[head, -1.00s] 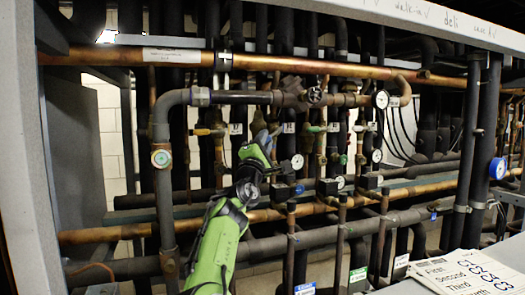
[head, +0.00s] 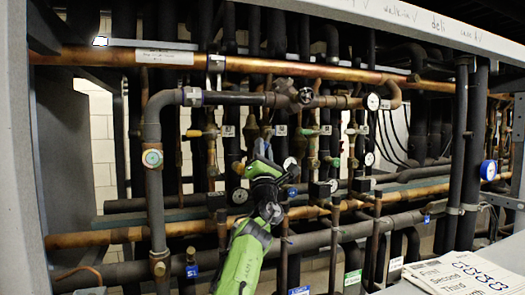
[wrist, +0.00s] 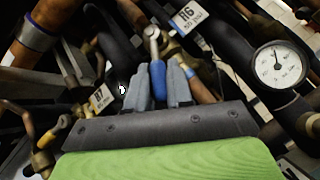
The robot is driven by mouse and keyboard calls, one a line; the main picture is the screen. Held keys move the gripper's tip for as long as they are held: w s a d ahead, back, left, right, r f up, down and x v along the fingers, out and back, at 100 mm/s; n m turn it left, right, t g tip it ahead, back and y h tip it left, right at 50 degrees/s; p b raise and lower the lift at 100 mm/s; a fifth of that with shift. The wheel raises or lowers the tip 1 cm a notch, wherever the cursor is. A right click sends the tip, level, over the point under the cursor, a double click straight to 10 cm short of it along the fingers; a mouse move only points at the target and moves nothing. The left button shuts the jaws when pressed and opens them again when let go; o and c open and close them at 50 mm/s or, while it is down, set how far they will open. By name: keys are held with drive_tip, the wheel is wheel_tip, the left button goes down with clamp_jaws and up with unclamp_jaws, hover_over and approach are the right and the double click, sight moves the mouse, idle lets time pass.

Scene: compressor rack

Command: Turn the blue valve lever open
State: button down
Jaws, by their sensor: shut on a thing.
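The blue valve lever (wrist: 158,78) shows in the wrist view, its blue handle between my two grey fingers and its metal end up at the valve. My gripper (wrist: 159,72) is shut on the handle. In the head view my gripper (head: 262,148) is in among the vertical pipes, in front of the rack's middle. The blue lever itself is hard to make out there, hidden by my fingers.
A round gauge (wrist: 279,64) is right of my gripper in the wrist view, and a yellow lever (wrist: 58,130) is at lower left. A copper pipe (head: 270,62) crosses above. A lower pipe (head: 110,237) runs behind my arm. Signs (head: 460,274) lie at lower right.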

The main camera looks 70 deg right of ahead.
drive_tip(key=c, duration=1.1)
unclamp_jaws()
drive_tip(key=shift+a, duration=0.1)
